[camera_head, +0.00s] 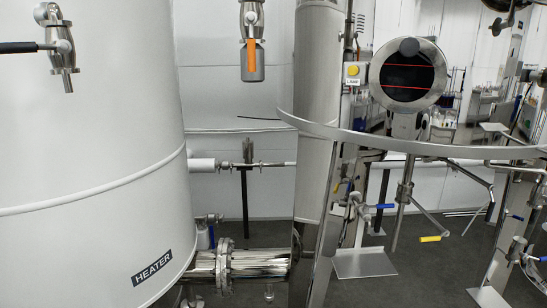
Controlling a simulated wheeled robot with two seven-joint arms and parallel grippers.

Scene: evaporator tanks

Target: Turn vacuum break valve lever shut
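No label in view names the vacuum break valve, so I cannot tell for certain which lever it is. A steel valve with an orange lever (255,53) hangs at the top centre; the lever points straight down along a grey cylindrical end. Another steel valve (62,45) is at the upper left, in front of the white tank, with a black lever (18,47) pointing horizontally left and cut off by the picture edge. Neither of my grippers is in view, and nothing touches these levers.
The large white heater tank (90,140) fills the left. A steel column (318,110) and a curved steel rail (400,146) cross the middle and right. A round sight glass (407,75) and smaller valves with blue (386,206) and yellow (430,239) handles are at right.

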